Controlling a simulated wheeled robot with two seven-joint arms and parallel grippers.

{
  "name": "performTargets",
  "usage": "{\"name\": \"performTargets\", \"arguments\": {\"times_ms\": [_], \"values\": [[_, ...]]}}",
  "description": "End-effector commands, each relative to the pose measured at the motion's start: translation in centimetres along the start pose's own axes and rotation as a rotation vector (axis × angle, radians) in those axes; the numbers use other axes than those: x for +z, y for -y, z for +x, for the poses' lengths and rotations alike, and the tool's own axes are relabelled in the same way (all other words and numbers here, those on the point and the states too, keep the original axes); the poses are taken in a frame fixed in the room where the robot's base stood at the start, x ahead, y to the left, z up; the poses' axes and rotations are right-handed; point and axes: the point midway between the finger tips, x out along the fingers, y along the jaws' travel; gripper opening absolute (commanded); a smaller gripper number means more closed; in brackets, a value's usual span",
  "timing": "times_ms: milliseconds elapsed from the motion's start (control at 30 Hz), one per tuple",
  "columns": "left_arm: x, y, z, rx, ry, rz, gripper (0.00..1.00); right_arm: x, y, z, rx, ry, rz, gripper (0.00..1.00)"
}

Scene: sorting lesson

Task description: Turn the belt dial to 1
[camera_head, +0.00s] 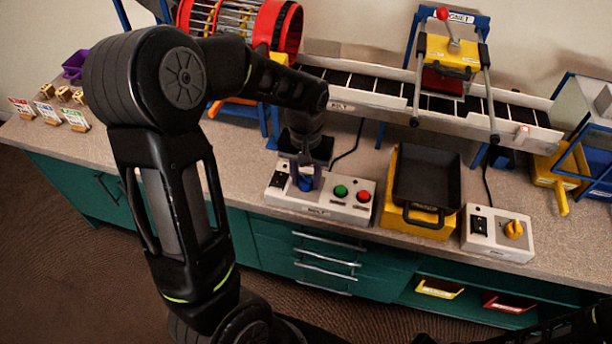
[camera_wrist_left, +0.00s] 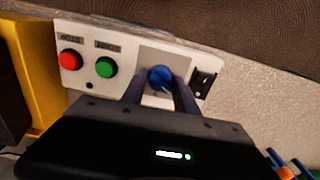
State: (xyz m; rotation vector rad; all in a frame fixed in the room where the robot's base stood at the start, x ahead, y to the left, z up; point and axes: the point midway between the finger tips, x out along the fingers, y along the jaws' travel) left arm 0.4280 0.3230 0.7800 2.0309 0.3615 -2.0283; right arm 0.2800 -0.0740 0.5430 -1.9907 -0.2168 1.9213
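The belt control box (camera_head: 325,204) is a pale box at the front of the bench, with a blue dial (camera_head: 305,183), a green button (camera_head: 340,191), a red button (camera_head: 363,196) and a black switch. My left gripper (camera_head: 307,176) points down over the dial. In the left wrist view the blue dial (camera_wrist_left: 160,78) lies between the two dark fingers (camera_wrist_left: 160,92), with a narrow gap seeming to show on each side, so it looks open around the dial. The dial's scale marks are too small to read. My right gripper is not in view.
A black tray (camera_head: 426,178) on a yellow stand is right of the box. Another control box (camera_head: 497,235) with a yellow dial stands further right. The conveyor belt (camera_head: 390,92) runs behind, under a red-handled magnet frame (camera_head: 450,60). Small labelled blocks are at far left.

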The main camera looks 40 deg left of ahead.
Motion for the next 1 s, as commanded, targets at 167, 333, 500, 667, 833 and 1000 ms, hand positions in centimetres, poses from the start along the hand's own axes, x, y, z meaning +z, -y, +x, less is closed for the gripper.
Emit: {"name": "performTargets", "arguments": {"times_ms": [167, 333, 500, 667, 833, 1000], "values": [[0.0, 0.0, 0.0, 0.0, 0.0, 0.001, 0.52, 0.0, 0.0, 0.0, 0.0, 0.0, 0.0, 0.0], [0.0, 0.0, 0.0, 0.0, 0.001, 0.001, 0.55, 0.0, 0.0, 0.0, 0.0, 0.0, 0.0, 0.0], [0.0, 0.0, -0.1, 0.0, 0.001, 0.002, 0.55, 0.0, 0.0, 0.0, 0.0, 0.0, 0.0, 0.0], [0.0, 0.0, -1.5, 0.001, -0.002, 0.001, 0.55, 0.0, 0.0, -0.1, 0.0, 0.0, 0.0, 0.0], [-0.1, -0.1, -4.3, 0.001, -0.004, 0.002, 0.55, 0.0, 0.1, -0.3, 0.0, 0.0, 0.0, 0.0], [-0.1, 0.0, -6.8, 0.0, -0.002, 0.002, 0.55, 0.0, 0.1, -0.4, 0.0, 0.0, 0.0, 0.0]]}}
